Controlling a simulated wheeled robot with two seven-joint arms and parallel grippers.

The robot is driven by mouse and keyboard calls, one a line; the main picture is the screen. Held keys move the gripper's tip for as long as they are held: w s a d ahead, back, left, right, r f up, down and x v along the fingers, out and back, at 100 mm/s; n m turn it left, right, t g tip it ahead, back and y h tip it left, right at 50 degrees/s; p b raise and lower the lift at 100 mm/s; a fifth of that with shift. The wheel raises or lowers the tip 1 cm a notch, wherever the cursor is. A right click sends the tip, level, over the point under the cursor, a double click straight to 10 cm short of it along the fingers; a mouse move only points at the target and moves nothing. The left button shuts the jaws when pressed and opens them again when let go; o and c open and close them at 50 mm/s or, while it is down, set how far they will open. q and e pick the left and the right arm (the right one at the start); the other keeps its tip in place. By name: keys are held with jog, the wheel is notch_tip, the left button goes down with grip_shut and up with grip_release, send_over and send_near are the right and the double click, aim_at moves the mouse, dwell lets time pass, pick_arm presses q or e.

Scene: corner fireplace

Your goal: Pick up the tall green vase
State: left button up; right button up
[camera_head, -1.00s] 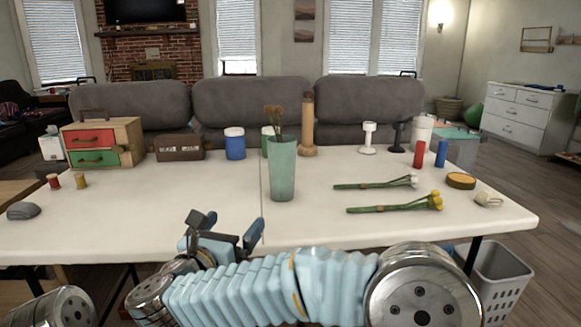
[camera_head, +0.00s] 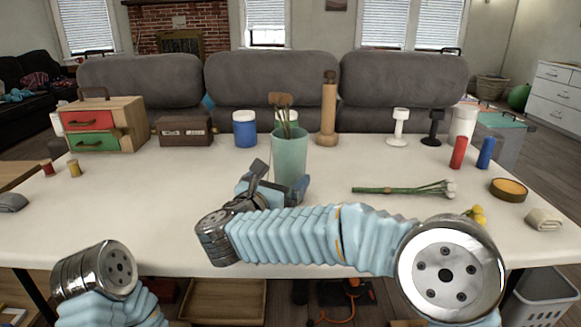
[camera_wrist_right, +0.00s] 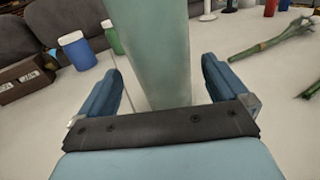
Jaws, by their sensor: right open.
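In the right wrist view the vase (camera_wrist_right: 153,45) rises between the two blue fingers. My right gripper (camera_head: 281,188) is open at the vase's lower part, with its fingers on either side; I see gaps between the fingers and the vase in the right wrist view (camera_wrist_right: 163,85). My arm hides part of the vase's base in the head view. My left gripper is not in view.
A blue jar (camera_head: 245,131) and a tall wooden cylinder (camera_head: 328,115) stand behind the vase. A green-stemmed white flower bunch (camera_head: 400,190) lies to the right. A small drawer box (camera_head: 105,127) and a brown box (camera_head: 186,132) stand left.

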jog(key=p+x, duration=0.2)
jog(key=x, duration=0.4)
jog(key=shift+d, duration=0.1)
jog(key=c, duration=1.1)
